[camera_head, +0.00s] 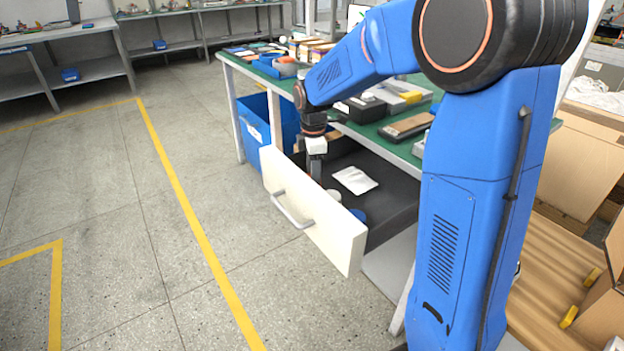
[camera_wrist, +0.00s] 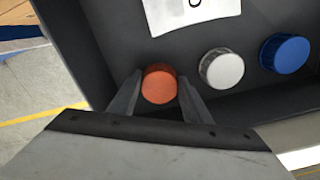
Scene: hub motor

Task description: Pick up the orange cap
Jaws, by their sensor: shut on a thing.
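The orange cap (camera_wrist: 160,86) sits between the two fingers of my gripper (camera_wrist: 157,90) in the wrist view, low in the open drawer. My gripper is shut on it. In the head view my gripper (camera_head: 315,165) reaches down into the drawer (camera_head: 310,222) behind its white front panel, and the orange cap is hidden there. Whether the cap touches the drawer floor I cannot tell.
A white cap (camera_wrist: 222,69) and a blue cap (camera_wrist: 286,54) stand in a row to the right of the orange one. A white packet (camera_head: 355,180) lies on the drawer floor. The drawer walls are close around my gripper. A green-topped workbench (camera_head: 385,140) is above.

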